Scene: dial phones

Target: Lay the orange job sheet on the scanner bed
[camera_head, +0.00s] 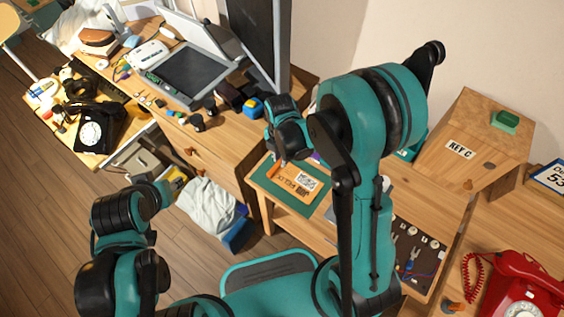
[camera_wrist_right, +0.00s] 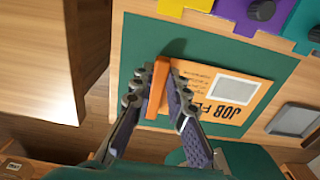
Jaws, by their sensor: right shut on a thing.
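The orange job sheet (camera_head: 297,181) lies over a green mat (camera_head: 272,193) on a small wooden stand. In the right wrist view, the sheet (camera_wrist_right: 222,92) shows printed letters and a pale box, with a raised orange strip at its left edge. My right gripper (camera_wrist_right: 157,90) is shut on this strip, one finger on each side. In the head view my right wrist hides the grip. A dark flat panel (camera_head: 193,73), seemingly the scanner bed, lies on the desk at the back. My left arm (camera_head: 125,212) is at lower left; its fingers cannot be made out.
A dark monitor (camera_head: 250,38) stands right of the panel. Small objects line the desk's front edge. A black dial phone (camera_head: 97,128) is at left, a red phone (camera_head: 522,290) at lower right. A wooden KEY C box (camera_head: 470,140) stands right of my right arm.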

